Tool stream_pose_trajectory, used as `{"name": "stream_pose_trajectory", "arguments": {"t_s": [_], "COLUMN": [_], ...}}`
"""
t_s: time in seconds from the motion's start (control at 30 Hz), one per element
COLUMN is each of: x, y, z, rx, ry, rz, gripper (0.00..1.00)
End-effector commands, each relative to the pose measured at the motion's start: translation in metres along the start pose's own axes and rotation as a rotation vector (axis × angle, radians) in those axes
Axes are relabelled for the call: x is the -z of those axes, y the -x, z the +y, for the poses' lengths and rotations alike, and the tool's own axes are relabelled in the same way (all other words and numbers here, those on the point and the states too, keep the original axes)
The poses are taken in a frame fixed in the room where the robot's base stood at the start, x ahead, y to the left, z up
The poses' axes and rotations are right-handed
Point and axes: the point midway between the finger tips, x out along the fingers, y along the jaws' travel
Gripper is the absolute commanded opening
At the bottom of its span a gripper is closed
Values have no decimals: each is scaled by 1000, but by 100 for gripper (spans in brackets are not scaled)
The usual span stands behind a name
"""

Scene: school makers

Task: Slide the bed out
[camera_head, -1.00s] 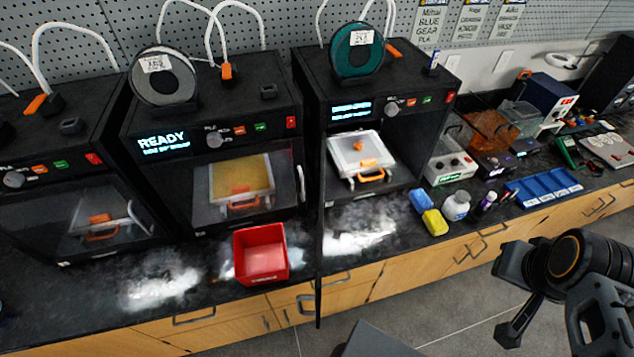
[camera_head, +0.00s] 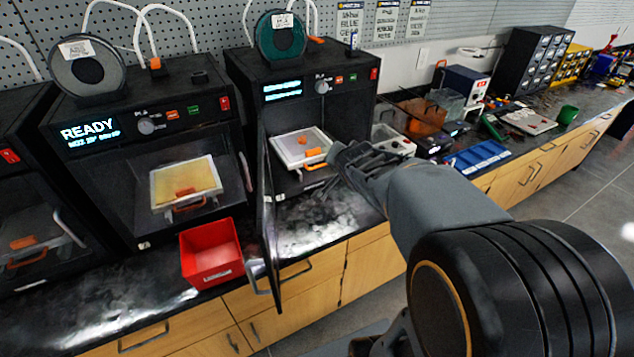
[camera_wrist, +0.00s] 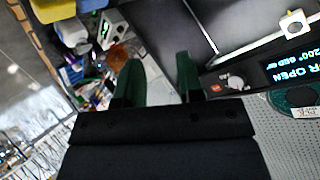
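The pale print bed (camera_head: 290,151) sits inside the printer with the teal spool, with a small orange print on top and an orange handle (camera_head: 316,163) at its front. This printer's door (camera_head: 266,205) stands open, seen nearly edge-on. My gripper (camera_head: 336,160) is at the right front of the bed, close to the handle; I cannot tell whether they touch. In the wrist view my two green fingers (camera_wrist: 158,72) are apart, with no handle clearly between them. The printer's lit display (camera_wrist: 292,64) shows at the right there. My arm hides part of the counter.
A red bin (camera_head: 211,252) sits on the counter left of the open door. The middle printer (camera_head: 120,150) is closed and reads READY. A blue tray (camera_head: 476,158) and electronics lie to the right. The counter before the open printer is clear.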

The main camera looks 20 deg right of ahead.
Motion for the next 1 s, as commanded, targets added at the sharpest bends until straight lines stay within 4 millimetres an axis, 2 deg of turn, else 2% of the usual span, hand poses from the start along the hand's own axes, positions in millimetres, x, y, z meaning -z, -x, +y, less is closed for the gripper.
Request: {"name": "stream_pose_trajectory", "arguments": {"t_s": [0.03,0.1,0.2,0.3,0.4,0.63,0.77,1.0], "x": [-13,-13,-20,-30,-40,-51,-50,-47], "y": [-40,-75,-116,-145,-164,-187,-202,-243], "z": [18,25,36,46,54,60,51,27], "rx": [43,130,256,361,436,513,521,520], "ry": [-91,-229,-405,-551,-662,-787,-797,-796], "rz": [26,59,45,-5,-64,-151,-160,-158], "gripper": [34,34,34,34,34,34,34,34]}}
